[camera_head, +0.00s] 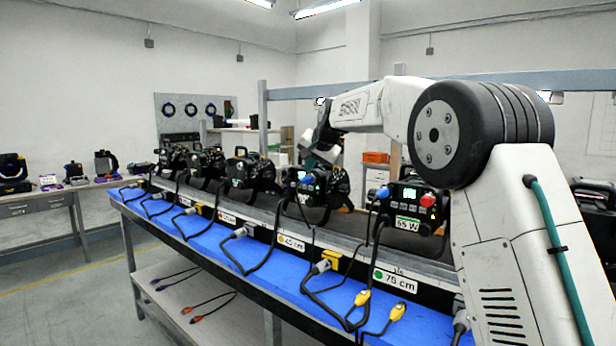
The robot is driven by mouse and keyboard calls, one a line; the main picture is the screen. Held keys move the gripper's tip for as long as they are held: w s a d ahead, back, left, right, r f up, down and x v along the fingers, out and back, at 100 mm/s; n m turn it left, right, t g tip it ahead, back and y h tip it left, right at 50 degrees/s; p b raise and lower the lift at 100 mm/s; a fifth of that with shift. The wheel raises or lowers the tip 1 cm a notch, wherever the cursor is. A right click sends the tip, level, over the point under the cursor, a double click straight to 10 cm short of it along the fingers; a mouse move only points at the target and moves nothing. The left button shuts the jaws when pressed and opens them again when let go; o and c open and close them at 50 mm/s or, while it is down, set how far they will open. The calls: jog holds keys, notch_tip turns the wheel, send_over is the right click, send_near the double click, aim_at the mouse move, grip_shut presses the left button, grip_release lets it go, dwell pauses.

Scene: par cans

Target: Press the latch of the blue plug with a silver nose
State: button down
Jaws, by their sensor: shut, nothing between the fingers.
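A small blue plug (305,178) sits on the face of the black par can (318,192) below my gripper. Another blue plug (382,192) is on the face of the "65 W" par can (411,207), beside a red one. At this size I cannot tell which blue plug has a silver nose, and no latch can be made out. My gripper (312,160) is shut and empty, pointing down just above the middle par can. I cannot tell whether it touches anything there.
Several more par cans (241,170) stand in a row on the long bench. Cables with grey and yellow connectors (362,299) hang over its blue front strip (283,277). The lower shelf (197,299) holds loose cables. Floor at the left is clear.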

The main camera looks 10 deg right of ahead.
aim_at(310, 178)
jog(key=shift+f, duration=0.4)
dwell(0.7)
jog(key=shift+r, duration=0.75)
jog(key=shift+r, duration=2.55)
